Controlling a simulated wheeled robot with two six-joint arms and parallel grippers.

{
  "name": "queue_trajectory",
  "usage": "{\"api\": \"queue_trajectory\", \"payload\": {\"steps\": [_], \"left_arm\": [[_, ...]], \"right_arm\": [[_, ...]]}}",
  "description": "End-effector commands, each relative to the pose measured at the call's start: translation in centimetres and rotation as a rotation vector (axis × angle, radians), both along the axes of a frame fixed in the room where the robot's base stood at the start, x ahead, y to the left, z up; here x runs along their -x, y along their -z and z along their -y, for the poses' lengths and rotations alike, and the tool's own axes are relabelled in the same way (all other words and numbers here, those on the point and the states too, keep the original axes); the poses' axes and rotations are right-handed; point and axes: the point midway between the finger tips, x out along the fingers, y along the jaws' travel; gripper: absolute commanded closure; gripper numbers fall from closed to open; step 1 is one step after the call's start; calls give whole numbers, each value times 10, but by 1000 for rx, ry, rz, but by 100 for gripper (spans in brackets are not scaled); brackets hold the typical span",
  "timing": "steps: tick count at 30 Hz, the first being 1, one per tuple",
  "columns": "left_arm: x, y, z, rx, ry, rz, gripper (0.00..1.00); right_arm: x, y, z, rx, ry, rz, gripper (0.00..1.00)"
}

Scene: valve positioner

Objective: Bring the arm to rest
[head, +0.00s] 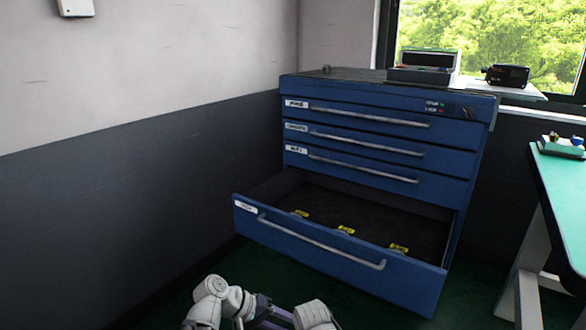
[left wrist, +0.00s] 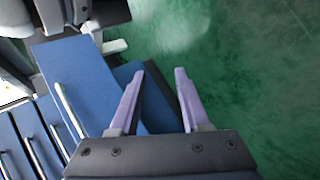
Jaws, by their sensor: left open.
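My left gripper (left wrist: 160,72) is open in the left wrist view, with its two purple fingers apart and nothing between them. The fingers point over the green floor and the edge of a blue drawer (left wrist: 75,65). In the head view, white arm links of mine and some purple parts show at the bottom edge, in front of the open bottom drawer (head: 310,248). I cannot make out fingertips there. My right gripper does not show clearly in either view.
A blue cabinet (head: 380,112) stands against the wall, its upper drawers shut and its bottom drawer pulled out. Several yellow tags (head: 346,230) lie inside. A green-topped table (head: 566,205) stands at the right. Green floor (left wrist: 240,60) is clear right of the fingers.

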Motion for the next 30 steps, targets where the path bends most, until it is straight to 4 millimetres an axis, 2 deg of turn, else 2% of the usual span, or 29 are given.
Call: {"api": "queue_trajectory", "payload": {"steps": [3, 7, 12, 17, 18, 26, 30], "left_arm": [[12, 31, -31, -214, 30, 5, 54], [22, 57, -73, -446, 65, 3, 54], [32, 71, -120, -684, 101, -2, 54], [39, 73, -159, -873, 129, -12, 54], [39, 56, -154, -862, 135, -11, 54], [43, 2, -140, -867, 171, -9, 54], [47, -40, -132, -875, 198, -7, 54]], "right_arm": [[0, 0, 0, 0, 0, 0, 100], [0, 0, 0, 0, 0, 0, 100], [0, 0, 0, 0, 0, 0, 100], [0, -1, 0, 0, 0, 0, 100], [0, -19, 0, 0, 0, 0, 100], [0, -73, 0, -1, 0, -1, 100], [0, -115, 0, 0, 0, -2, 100]]}}
